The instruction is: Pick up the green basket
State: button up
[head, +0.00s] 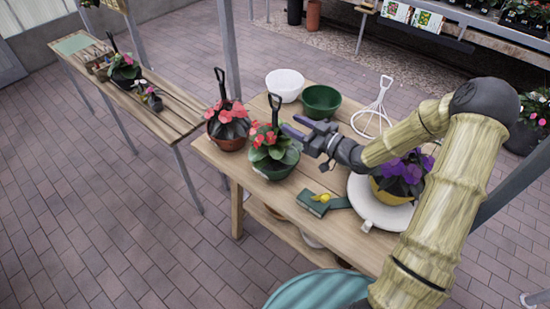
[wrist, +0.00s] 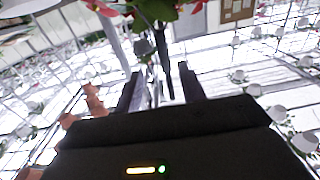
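The green basket (head: 276,165) is a green pot of red flowers and leaves with an upright black handle (head: 275,112). It stands on the wooden table (head: 345,232), near the left edge. My gripper (head: 289,124) is open just right of the handle, above the flowers. In the wrist view, my gripper's two dark fingers (wrist: 160,88) stand apart with a thin dark stem (wrist: 165,55) between them, likely the handle. I cannot tell whether they touch it. Red petals (wrist: 105,9) and leaves show at the top of the wrist view. The pot's lower part is hidden there.
A dark pot of red flowers (head: 228,142) with its own handle stands close left. White (head: 284,84) and green (head: 321,103) bowls sit behind. A purple-flowered yellow pot (head: 385,194) is right on a white disc; a green box (head: 317,205) lies in front.

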aim_at(277, 117)
jog(key=shift+x, duration=1.05)
jog(key=p+x, duration=0.1)
jog(key=x, duration=0.1)
jog(key=p+x, duration=0.1)
jog(key=x, duration=0.2)
jog(key=shift+s+a+r, duration=0.2)
jog(key=shift+a+r, duration=0.05)
jog(key=shift+a, duration=0.05)
jog(key=shift+c, duration=0.2)
grip_shut()
